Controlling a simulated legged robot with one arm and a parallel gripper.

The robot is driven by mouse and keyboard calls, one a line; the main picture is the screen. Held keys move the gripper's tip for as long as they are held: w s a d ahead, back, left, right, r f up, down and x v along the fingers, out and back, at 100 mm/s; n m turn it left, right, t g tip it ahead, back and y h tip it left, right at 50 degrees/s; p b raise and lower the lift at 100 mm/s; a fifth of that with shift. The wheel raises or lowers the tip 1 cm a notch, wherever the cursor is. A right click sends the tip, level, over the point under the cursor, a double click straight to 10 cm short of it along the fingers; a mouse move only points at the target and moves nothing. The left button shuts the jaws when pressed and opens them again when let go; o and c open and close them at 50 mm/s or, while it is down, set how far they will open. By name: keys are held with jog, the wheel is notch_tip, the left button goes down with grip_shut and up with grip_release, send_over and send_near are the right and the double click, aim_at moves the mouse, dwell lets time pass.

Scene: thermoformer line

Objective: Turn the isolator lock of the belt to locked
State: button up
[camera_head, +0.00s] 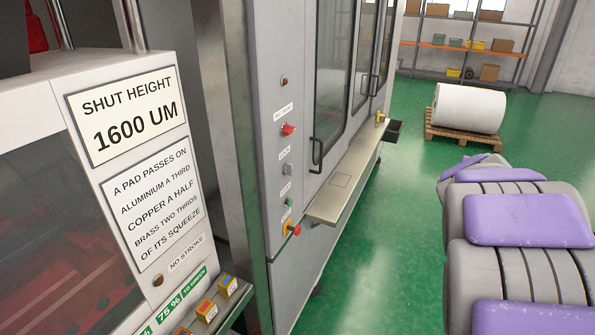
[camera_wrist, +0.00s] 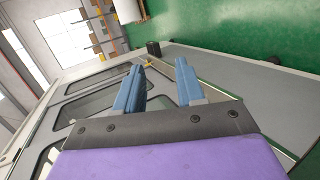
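A red rotary knob (camera_head: 288,129) sits on the grey cabinet's narrow front panel in the head view, under a small label too blurred to read surely. Below it is a label that seems to read LOCK (camera_head: 285,153), with a small grey fitting (camera_head: 288,169) under it. I cannot tell whether these belong to the belt, or their lock state. My gripper (camera_wrist: 158,84) shows in the wrist view with two blue fingers apart and nothing between them. It is clear of the knob, which I cannot make out in the wrist view. The head view does not show the gripper.
A red mushroom button on a yellow base (camera_head: 292,230) sits low on the panel. A metal shelf (camera_head: 325,205) juts out beside it. The sign-bearing machine (camera_head: 60,110) stands at left. A white roll (camera_head: 468,108) rests on a pallet (camera_head: 462,137). Green floor (camera_head: 385,220) is open between.

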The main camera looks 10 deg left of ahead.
jog(key=w+a+r+n+t+y, duration=0.1)
jog(key=w+a+n+t+y, duration=0.1)
jog(key=w+n, duration=0.4)
jog(key=w+a+r+n+t+y, duration=0.1)
jog(key=w+r+n+t+y, duration=0.2)
jog(key=w, duration=0.4)
jog(key=n+g+y, duration=1)
jog(key=n+y, duration=0.8)
jog(key=n, duration=1)
send_near(289, 169)
jog(key=x, duration=0.7)
jog(key=shift+w+a+b, duration=0.15)
jog(key=shift+w+b, duration=0.15)
jog(key=shift+w, duration=0.15)
jog(key=shift+c, duration=0.4)
grip_shut()
